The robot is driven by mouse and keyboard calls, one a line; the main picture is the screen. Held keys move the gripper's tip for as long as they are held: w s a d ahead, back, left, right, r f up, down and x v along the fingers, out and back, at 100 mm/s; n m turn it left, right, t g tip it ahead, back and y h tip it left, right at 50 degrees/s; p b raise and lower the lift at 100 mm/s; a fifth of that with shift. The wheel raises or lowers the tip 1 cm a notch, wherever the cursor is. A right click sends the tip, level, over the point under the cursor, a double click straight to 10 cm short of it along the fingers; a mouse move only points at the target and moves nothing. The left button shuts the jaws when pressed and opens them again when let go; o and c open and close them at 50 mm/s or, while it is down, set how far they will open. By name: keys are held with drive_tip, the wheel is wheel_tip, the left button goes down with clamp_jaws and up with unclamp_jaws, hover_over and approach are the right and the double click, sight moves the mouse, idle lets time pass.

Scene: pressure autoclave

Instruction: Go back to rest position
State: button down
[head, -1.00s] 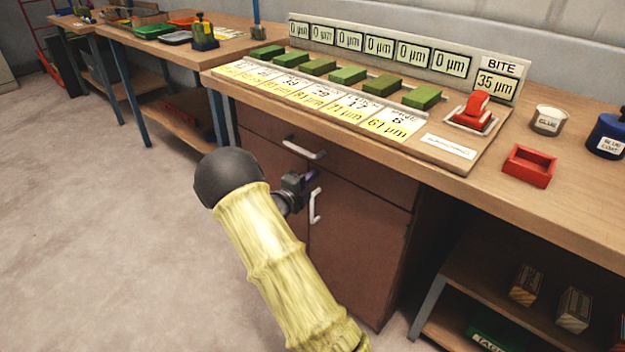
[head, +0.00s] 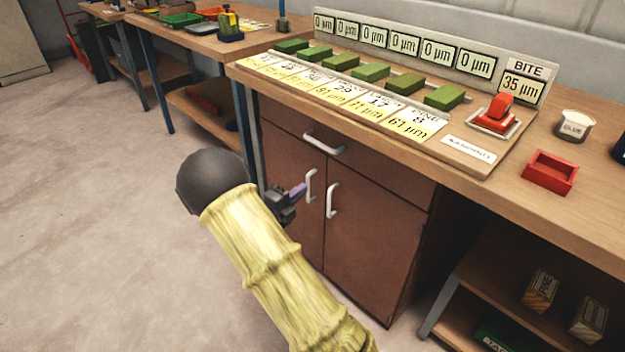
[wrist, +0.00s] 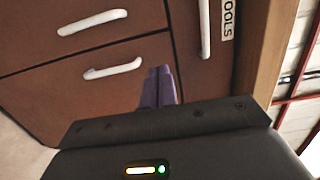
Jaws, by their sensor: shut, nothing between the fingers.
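My gripper (head: 299,190) is in front of the brown cabinet (head: 380,235) under the workbench. In the head view its purple fingers are beside the left door handle (head: 311,186); I cannot tell from this view how large the gap is. In the wrist view the purple fingers (wrist: 158,86) are together with nothing between them. They point at the brown cabinet front and its white handles, and the handles stand apart from them in that picture. My arm in its yellow sleeve reaches up from the bottom of the head view.
The bench top (head: 560,222) holds green blocks (head: 370,71) on a board with number cards, a red device (head: 495,114), a red tray (head: 550,172) and a glue pot (head: 575,126). A lower shelf at right holds boxes (head: 540,290). The floor (head: 90,230) at left is clear.

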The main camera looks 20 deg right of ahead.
drive_tip(key=shift+v, duration=1)
drive_tip(key=shift+w, duration=0.25)
drive_tip(key=s+a+r+n+y, duration=0.1)
drive_tip(key=s+a+n+y, duration=0.25)
drive_tip(key=n+y, duration=0.5)
drive_tip(key=s+a+r+n+y, duration=0.1)
drive_tip(key=s+a+n+y, duration=0.4)
drive_tip(key=n, duration=0.6)
drive_tip(key=s+d+r+n+g+y, duration=0.1)
drive_tip(key=s+d+n+g, duration=0.15)
drive_tip(key=s+n, duration=0.4)
drive_tip(key=s+d+n+g+y, duration=0.1)
drive_tip(key=s+n+g, duration=0.3)
drive_tip(key=s, duration=0.5)
drive_tip(key=w+p+v, duration=0.3)
drive_tip(key=p+v, duration=1.5)
drive_tip(key=p, duration=0.1)
drive_tip(key=w+d+r+p+v, duration=0.1)
drive_tip(key=w+p+v, duration=0.3)
drive_tip(key=p+v, duration=1.5)
drive_tip(key=shift+r, duration=0.45)
